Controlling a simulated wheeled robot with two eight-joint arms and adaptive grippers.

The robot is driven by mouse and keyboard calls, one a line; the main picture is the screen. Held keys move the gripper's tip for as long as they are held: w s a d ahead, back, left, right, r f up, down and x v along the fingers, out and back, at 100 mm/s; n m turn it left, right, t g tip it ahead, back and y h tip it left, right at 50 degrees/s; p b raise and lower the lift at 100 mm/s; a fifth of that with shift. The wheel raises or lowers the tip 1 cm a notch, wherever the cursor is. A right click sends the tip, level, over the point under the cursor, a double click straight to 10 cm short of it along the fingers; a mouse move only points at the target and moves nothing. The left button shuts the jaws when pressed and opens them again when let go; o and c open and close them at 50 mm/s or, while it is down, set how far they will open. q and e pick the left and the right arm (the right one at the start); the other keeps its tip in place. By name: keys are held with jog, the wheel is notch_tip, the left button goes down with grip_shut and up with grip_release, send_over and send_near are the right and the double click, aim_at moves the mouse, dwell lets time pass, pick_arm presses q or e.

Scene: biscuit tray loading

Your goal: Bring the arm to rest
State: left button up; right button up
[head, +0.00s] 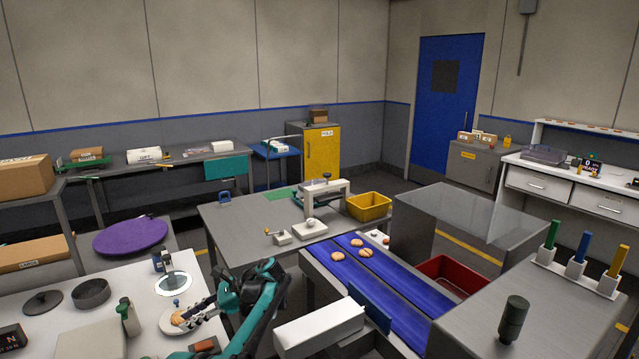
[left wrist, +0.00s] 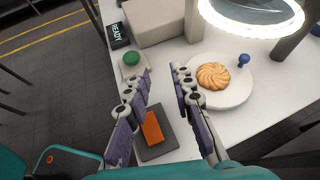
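My left gripper (head: 192,316) is over the white bench, reached from the teal arm on the left. In the left wrist view the left gripper (left wrist: 163,76) has its two fingers apart with nothing between them. A round swirled biscuit (left wrist: 213,76) lies on a white round plate (left wrist: 238,92) with a blue knob, to the right of the fingers. The same biscuit (head: 178,320) shows in the head view close to the fingertips. It is not gripped. My right gripper is in neither view.
A lit ring lamp (left wrist: 255,12) stands by the plate. An orange block (left wrist: 152,128) on a grey pad, a green button (left wrist: 131,58) and a box marked READY (left wrist: 119,35) are near. A blue conveyor (head: 375,268) carries several biscuits. A yellow bin (head: 369,207) stands behind.

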pick_arm(q)
jog(key=s+d+r+n+t+h, duration=0.2)
jog(key=s+r+n+t+h, duration=0.1)
jog(key=s, duration=0.4)
jog(key=s+d+r+n+t+h, duration=0.2)
jog(key=s+d+r+h, duration=0.1)
jog(key=s, duration=0.4)
jog(key=s+d+f+n+t+h, duration=0.2)
jog(key=s+d+f+n+h, duration=0.1)
jog(key=s, duration=0.5)
jog(key=s+d+f+n+t+h, duration=0.3)
jog(key=s+d+n, duration=0.3)
jog(key=s+d, duration=0.2)
jog(key=shift+s+f, duration=0.6)
jog(key=shift+f, duration=0.1)
